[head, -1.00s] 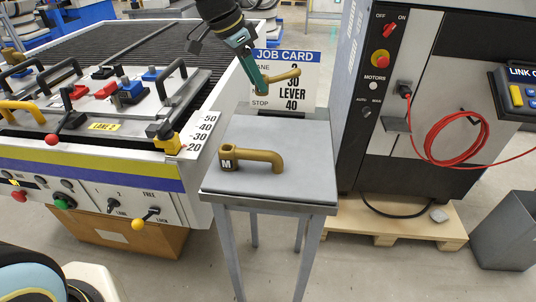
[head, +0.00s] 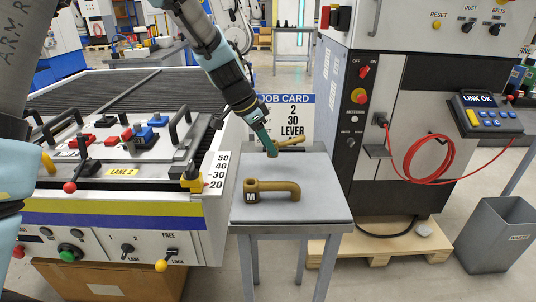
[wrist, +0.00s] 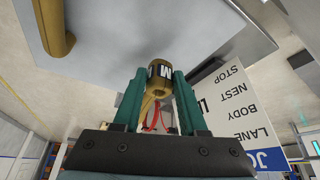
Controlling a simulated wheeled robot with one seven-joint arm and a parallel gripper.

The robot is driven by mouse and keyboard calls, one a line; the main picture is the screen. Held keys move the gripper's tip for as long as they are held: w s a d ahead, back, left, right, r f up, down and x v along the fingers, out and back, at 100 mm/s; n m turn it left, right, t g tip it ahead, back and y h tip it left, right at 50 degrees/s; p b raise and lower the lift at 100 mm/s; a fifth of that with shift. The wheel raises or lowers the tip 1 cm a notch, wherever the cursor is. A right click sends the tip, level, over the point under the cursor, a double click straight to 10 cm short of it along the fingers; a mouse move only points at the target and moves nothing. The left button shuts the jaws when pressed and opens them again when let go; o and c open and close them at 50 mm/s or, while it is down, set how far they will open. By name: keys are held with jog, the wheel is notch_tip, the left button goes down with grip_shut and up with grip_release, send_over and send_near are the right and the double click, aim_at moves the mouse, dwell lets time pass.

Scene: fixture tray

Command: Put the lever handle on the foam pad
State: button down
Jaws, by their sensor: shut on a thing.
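My gripper (head: 271,152) points down near the back of a small table and is shut on a brass-coloured lever handle (head: 290,140), whose arm sticks out to the right. In the wrist view the lever handle's round hub (wrist: 160,70), with an M label, sits between the two green fingers. A second brass lever handle (head: 278,187) marked M lies on the table's flat grey top (head: 325,205), which looks like the foam pad. It shows partly in the wrist view (wrist: 52,25). I cannot tell whether the held handle touches the grey top.
A job card (head: 297,107) stands behind the small table. On the left is a fixture bench with a plate of clamps and black handles (head: 180,130). On the right are a dark cabinet with a coiled red cable (head: 435,163) and a grey bin (head: 493,235). The grey top's right side is bare.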

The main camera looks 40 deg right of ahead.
notch_tip(320, 180, down, 3)
jog(key=shift+f+p, duration=0.1)
jog(key=shift+p, duration=0.2)
jog(key=shift+f, duration=0.1)
jog(key=shift+f+b, duration=0.25)
jog(key=shift+b, duration=0.05)
jog(key=shift+c, duration=2.3)
grip_release()
jog(key=shift+r, duration=0.1)
jog(key=shift+w+a+r, duration=0.1)
jog(key=shift+r, duration=0.3)
jog(key=b+v, duration=0.1)
jog(key=v, duration=1)
jog(key=shift+a+r+b, duration=0.15)
jog(key=shift+b, duration=0.2)
